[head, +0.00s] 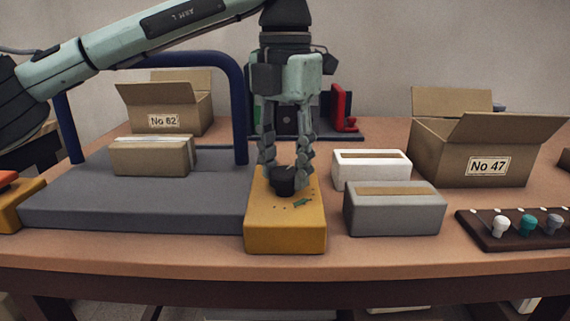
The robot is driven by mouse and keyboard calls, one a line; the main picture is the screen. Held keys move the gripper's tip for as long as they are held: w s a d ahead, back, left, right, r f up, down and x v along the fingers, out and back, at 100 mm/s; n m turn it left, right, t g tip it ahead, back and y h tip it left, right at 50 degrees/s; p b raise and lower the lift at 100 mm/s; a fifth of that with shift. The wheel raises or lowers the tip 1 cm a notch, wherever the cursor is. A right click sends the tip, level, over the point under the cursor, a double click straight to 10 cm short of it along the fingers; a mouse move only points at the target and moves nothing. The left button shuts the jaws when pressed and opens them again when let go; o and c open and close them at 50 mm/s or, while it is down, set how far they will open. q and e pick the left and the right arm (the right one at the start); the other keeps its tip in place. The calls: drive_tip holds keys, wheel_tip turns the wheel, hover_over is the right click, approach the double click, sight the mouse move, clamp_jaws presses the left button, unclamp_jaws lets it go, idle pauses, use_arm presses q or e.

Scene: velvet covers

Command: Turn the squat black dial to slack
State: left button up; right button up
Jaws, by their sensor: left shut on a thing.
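The squat black dial (284,184) sits on top of a yellow box (285,236) at the middle of the table. My left gripper (286,176) points straight down over the box and is shut on the dial, one finger on either side. The fingers hide part of the dial's sides. The marks are too small to read. My right gripper is not in view.
A grey platform with a blue arch (243,110) and a parcel (152,157) lies left. White (371,168) and grey (394,208) boxes stand close on the right. Open cartons No 62 (168,114) and No 47 (475,150) stand behind. A knobbed panel (503,240) is far right.

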sight(285, 171)
use_arm(q)
drive_tip(key=shift+n, duration=1.9)
drive_tip(key=shift+n+b, duration=0.3)
drive_tip(key=shift+n, duration=0.4)
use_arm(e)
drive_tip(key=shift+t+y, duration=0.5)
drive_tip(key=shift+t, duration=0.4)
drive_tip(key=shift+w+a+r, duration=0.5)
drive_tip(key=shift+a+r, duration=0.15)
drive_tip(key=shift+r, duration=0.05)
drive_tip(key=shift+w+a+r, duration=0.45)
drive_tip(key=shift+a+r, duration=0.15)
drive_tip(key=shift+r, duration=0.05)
use_arm(q)
drive_tip(key=o, duration=1.2)
drive_tip(key=shift+c, duration=0.2)
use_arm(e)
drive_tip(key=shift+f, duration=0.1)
use_arm(q)
drive_tip(key=shift+r, duration=0.1)
wheel_tip(285, 171, up, 12)
